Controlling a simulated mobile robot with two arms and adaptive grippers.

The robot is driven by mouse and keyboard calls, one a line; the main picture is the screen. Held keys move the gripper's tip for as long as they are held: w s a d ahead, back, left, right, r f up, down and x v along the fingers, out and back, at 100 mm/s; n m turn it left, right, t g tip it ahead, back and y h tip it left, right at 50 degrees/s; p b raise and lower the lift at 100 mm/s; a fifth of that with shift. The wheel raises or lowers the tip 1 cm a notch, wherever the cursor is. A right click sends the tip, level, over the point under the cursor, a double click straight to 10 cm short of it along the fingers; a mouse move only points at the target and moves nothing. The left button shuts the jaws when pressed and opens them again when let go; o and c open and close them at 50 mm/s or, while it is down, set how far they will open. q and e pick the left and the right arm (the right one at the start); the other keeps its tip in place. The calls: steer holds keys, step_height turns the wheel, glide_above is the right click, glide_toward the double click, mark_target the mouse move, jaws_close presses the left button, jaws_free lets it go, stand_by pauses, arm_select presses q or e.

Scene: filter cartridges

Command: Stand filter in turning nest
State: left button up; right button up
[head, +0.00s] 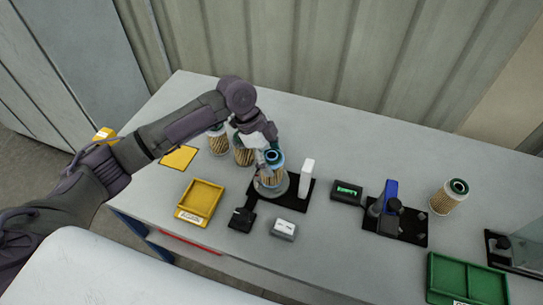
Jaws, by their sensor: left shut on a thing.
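A filter cartridge (271,174) with a blue top ring and a tan pleated body stands upright in the round grey turning nest (272,187) on a black base plate. My left gripper (266,153) is at the top of this filter, shut on it. The gripper and wrist cover part of its top and left side. Whether the filter rests fully on the nest's floor cannot be told. My right gripper is out of view.
Two filters (218,141) stand behind my left wrist; another (449,196) stands at right. A white post (307,178) rises beside the nest. A yellow tray (200,200), green tray (466,281) and blue-handled fixture (388,203) stand on the grey table (330,252).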

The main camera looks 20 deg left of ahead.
arm_select(q)
steer(key=shift+f, duration=0.25)
stand_by(0.7)
steer(key=o, duration=1.3)
steer(key=shift+c, duration=0.2)
steer(key=shift+o, duration=0.6)
steer(key=shift+r, duration=0.1)
steer(key=shift+r+p, duration=0.9)
steer(key=shift+p, duration=0.35)
steer(key=shift+r, duration=0.1)
step_height(320, 180, up, 6)
steer(key=p, duration=0.6)
steer(key=shift+r+p, duration=0.2)
steer(key=shift+p, duration=0.1)
